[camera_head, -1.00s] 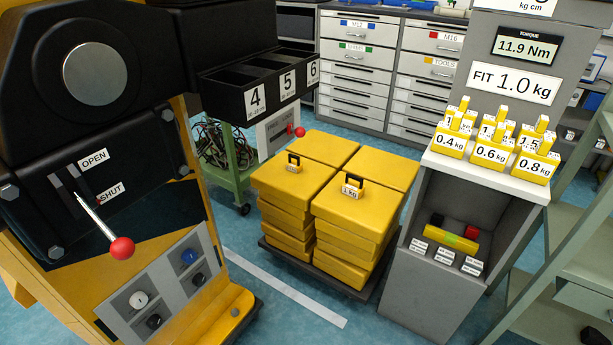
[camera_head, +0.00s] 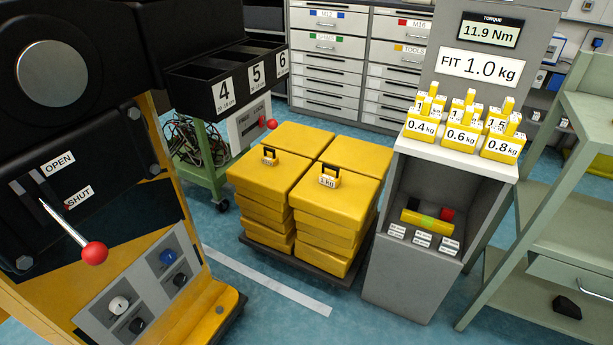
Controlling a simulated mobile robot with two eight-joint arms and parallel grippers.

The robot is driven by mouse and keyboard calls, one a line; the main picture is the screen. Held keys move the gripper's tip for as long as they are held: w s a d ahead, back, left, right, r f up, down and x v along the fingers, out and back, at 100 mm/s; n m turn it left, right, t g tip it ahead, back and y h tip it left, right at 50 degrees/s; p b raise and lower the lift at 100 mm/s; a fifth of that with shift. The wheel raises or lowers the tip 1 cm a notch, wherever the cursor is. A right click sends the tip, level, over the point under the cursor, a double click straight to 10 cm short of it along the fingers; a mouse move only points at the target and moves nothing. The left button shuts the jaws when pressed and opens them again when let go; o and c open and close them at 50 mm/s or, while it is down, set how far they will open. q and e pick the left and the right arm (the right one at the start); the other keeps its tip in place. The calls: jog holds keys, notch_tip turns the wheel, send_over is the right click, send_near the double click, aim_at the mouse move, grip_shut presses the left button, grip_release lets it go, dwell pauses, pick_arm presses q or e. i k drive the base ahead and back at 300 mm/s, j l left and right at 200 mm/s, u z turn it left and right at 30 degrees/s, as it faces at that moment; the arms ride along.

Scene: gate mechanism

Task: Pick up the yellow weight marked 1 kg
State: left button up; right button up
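On the grey stand's shelf, yellow weights marked 0.4 kg (camera_head: 421,129), 0.6 kg (camera_head: 462,139) and 0.8 kg (camera_head: 502,148) form the front row. Behind them are more yellow weights, their labels starting with 1 and partly hidden. Neither of my grippers is in view.
The grey stand (camera_head: 400,285) shows 11.9 Nm and a sign FIT 1.0 kg (camera_head: 486,66). A black and yellow machine with a red-knobbed lever (camera_head: 94,253) stands at left. Bins marked 4, 5, 6 (camera_head: 226,95) jut out. A green shelf frame (camera_head: 575,210) stands right.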

aim_at(327, 178)
jog(key=i+l+u, duration=0.2)
jog(key=i, duration=0.35)
jog(key=i+l+u, duration=0.25)
jog(key=i, duration=0.3)
jog(key=i+l+u, duration=0.2)
jog(key=i, duration=0.3)
